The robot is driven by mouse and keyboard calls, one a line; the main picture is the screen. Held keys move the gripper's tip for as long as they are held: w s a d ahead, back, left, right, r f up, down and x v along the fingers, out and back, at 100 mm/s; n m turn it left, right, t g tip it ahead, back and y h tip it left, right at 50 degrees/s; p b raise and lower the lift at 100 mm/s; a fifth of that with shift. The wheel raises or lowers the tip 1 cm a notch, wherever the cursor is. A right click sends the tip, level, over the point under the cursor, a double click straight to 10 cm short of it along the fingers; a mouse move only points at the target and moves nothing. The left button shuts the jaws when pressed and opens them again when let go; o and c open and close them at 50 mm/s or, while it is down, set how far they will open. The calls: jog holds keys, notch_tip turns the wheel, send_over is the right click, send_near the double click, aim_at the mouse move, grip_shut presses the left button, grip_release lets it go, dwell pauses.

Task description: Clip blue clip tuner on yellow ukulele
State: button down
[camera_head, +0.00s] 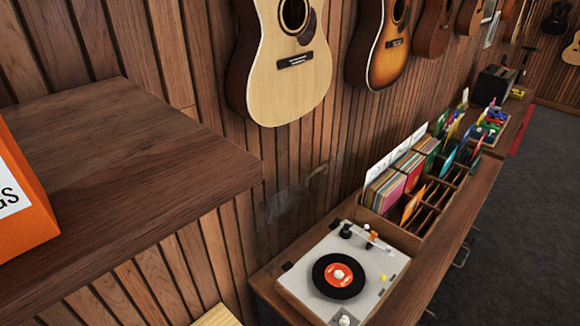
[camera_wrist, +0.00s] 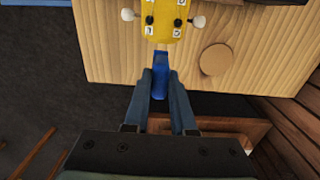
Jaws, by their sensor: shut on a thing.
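My gripper (camera_wrist: 160,88) shows in the wrist view, with its two fingers shut on the blue clip tuner (camera_wrist: 160,76). The tuner is a small blue piece that sticks out past the fingertips. The yellow ukulele (camera_wrist: 162,22) shows only by its headstock at the top of the wrist view, with white tuning knobs at both sides. The tuner's far end is very close to the headstock's near edge; I cannot tell whether they touch. The rest of the ukulele is out of frame. The head view shows neither the gripper, the tuner nor the ukulele.
In the wrist view, a light wooden surface (camera_wrist: 108,48) lies under the headstock, with a round wooden piece (camera_wrist: 215,60) on it. The head view shows a dark shelf (camera_head: 130,180) with an orange box (camera_head: 20,205), a turntable (camera_head: 345,275), record bins (camera_head: 415,185) and guitars on the wall.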

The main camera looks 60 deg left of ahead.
jog(key=shift+s+d+p, duration=0.2)
jog(key=shift+s+p, duration=0.4)
jog(key=shift+s, duration=0.2)
jog(key=shift+s+d+p, duration=0.2)
jog(key=shift+s+p, duration=0.4)
jog(key=shift+s, duration=0.2)
dwell(1.7)
jog(key=c, duration=0.7)
grip_release()
notch_tip(320, 180, up, 13)
jog(key=shift+b, duration=0.95)
